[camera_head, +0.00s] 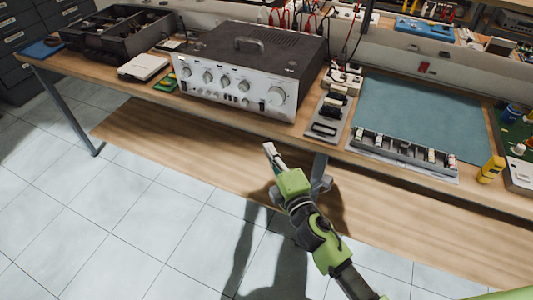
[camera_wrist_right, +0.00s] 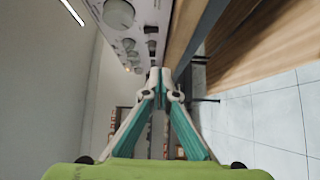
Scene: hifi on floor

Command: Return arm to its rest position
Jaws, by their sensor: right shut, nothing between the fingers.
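My right gripper (camera_head: 270,150) is at the end of my green and black right arm, which comes up from the lower right in the head view. It is in front of the workbench, near its front edge and below the hifi. In the right wrist view its two fingers (camera_wrist_right: 160,85) meet at the tips, with nothing between them. The hifi (camera_head: 230,95), a silver-fronted amplifier with a black top, stands on the bench. Its knobs also show in the right wrist view (camera_wrist_right: 119,14). My left gripper is not in view.
The wooden workbench (camera_head: 130,85) carries a black parts tray (camera_head: 115,30), a teal mat (camera_head: 415,110), a strip of small components (camera_head: 405,155) and a yellow bottle (camera_head: 490,170). A bench leg (camera_head: 75,115) stands at the left. The tiled floor (camera_head: 120,220) in front is clear.

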